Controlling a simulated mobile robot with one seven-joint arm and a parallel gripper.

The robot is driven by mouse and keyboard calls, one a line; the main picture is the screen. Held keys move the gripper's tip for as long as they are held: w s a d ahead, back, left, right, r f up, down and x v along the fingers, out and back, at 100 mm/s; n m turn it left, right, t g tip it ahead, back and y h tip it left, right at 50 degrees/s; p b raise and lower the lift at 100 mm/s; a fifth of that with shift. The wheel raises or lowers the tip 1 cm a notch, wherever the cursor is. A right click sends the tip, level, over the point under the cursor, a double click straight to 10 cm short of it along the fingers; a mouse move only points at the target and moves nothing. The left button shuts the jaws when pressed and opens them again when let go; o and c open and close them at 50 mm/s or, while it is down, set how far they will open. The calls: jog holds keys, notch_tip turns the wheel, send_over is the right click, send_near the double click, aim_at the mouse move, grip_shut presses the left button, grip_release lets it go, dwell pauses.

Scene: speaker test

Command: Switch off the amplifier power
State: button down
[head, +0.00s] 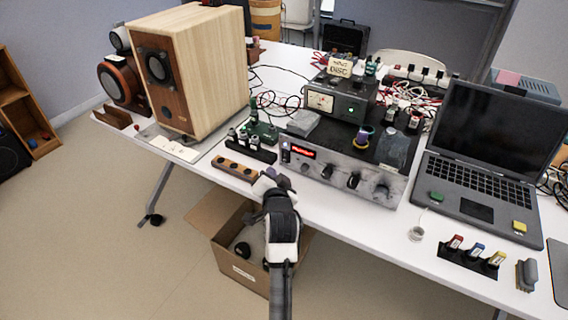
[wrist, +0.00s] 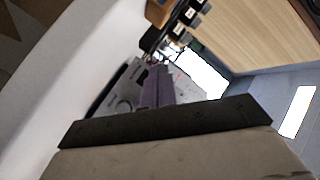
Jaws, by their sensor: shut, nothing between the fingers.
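The amplifier (head: 340,180) is a wide box with a pale metal front panel, near the front edge of the white table in the head view. A red lit display (head: 302,153) and a small dark switch (head: 286,156) sit at its left end. Several dark knobs run to the right. My gripper (head: 272,178) is just in front of and below the amplifier's left end, shut and empty. In the wrist view, its purple-grey fingers (wrist: 157,88) are together in front of a grey surface that I cannot name for certain. I cannot tell whether the fingertips touch anything.
A wooden speaker (head: 210,75) stands left of the amplifier. A wooden block with holes (head: 238,170) and a dark connector rack (head: 250,148) lie close to my gripper. An open laptop (head: 480,205) is at right. A cardboard box (head: 215,220) stands on the floor below.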

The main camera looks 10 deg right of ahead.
jog(key=shift+w+d+f, duration=0.1)
jog(key=shift+w+d, duration=0.45)
jog(key=shift+w, duration=0.15)
jog(key=shift+w+d+f, duration=0.1)
jog(key=shift+w+d, duration=0.4)
jog(key=shift+w, duration=0.2)
jog(key=shift+w+d, duration=0.1)
dwell(1.0)
jog(key=shift+w+d, duration=0.15)
jog(key=shift+w, duration=0.1)
jog(key=shift+w+d+f, duration=0.15)
jog(key=shift+w+d, duration=0.05)
jog(key=shift+w, duration=0.05)
dwell(0.7)
dwell(0.3)
jog(key=shift+s+a+p, duration=0.35)
jog(key=shift+s+a, duration=0.15)
jog(key=shift+s, duration=0.1)
jog(key=shift+s+a+r+p, duration=0.25)
jog(key=shift+s+a+p, duration=0.3)
jog(key=shift+s+a, duration=0.35)
jog(key=shift+s+a+r+p, duration=0.25)
jog(key=shift+s+a+p, duration=0.3)
jog(key=shift+s, duration=0.55)
